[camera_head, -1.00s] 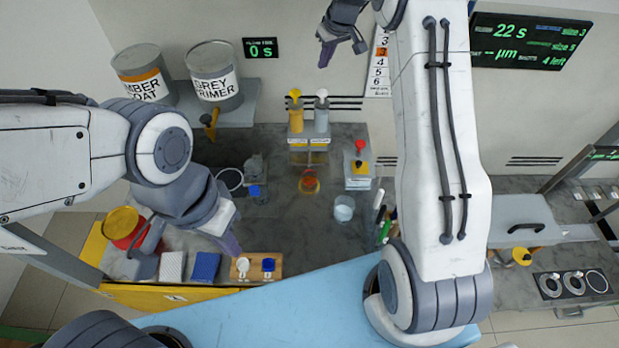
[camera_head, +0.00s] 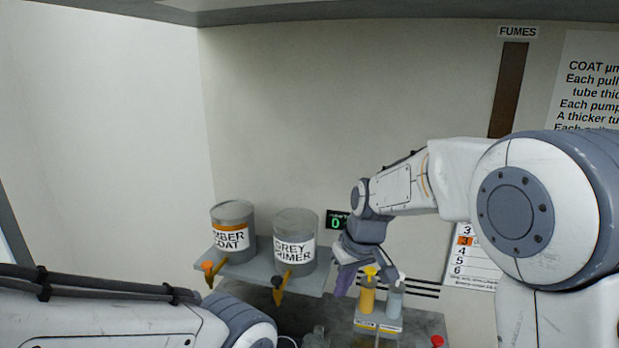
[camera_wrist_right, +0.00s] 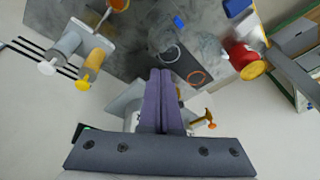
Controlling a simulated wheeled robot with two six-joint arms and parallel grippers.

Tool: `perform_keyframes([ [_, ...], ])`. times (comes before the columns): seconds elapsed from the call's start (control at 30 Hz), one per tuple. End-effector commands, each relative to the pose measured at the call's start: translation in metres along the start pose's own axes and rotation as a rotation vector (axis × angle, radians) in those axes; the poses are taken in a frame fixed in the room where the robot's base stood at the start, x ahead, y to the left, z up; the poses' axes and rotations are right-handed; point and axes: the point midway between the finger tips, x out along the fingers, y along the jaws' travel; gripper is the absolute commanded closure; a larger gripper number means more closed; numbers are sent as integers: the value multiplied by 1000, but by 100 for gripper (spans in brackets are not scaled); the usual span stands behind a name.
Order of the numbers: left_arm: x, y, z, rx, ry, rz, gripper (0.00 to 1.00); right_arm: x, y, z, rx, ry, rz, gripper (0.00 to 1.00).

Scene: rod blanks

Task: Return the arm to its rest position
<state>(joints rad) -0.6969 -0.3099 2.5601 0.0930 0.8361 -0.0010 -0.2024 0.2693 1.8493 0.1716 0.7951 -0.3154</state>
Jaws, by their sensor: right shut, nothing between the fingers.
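My right arm comes in from the right in the head view. Its gripper (camera_head: 345,280) points down in front of the back wall, just left of the pump bottles in the picture. In the right wrist view the two purple fingers (camera_wrist_right: 161,75) lie together with nothing between them. My left arm (camera_head: 120,315) shows only in part at the lower left of the head view. Its gripper is out of view.
Amber coat can (camera_head: 231,215) and grey primer can (camera_head: 296,225) stand on a wall shelf (camera_head: 262,268), taps forward. A yellow pump bottle (camera_head: 367,300) and a grey one (camera_head: 395,300) stand close to the right gripper. A red can (camera_wrist_right: 240,55) shows in the wrist view.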

Motion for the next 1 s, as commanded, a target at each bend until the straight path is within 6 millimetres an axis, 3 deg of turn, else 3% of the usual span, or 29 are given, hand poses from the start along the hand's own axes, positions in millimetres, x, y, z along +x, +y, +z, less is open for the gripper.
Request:
perform_keyframes([
  [0.03, 9, -1, 0, 0, 0, 0, 100, 1, -29, 24, -33, -20, -12, 100],
  [0.2, 24, -2, 1, -1, 0, 0, 100, 0, -96, 113, -106, -99, -36, 100],
  [0.4, 37, -3, 2, -2, 0, 0, 100, 5, -129, 213, -181, -177, -41, 100],
  [0.5, 40, -3, 2, -2, 0, 0, 100, 8, -132, 244, -203, -200, -37, 100],
  [0.67, 41, -3, 2, -2, 0, 0, 100, 9, -132, 264, -215, -216, -34, 100],
  [1.0, 40, -3, 2, -2, 0, 0, 100, 9, -132, 264, -214, -217, -34, 100],
])
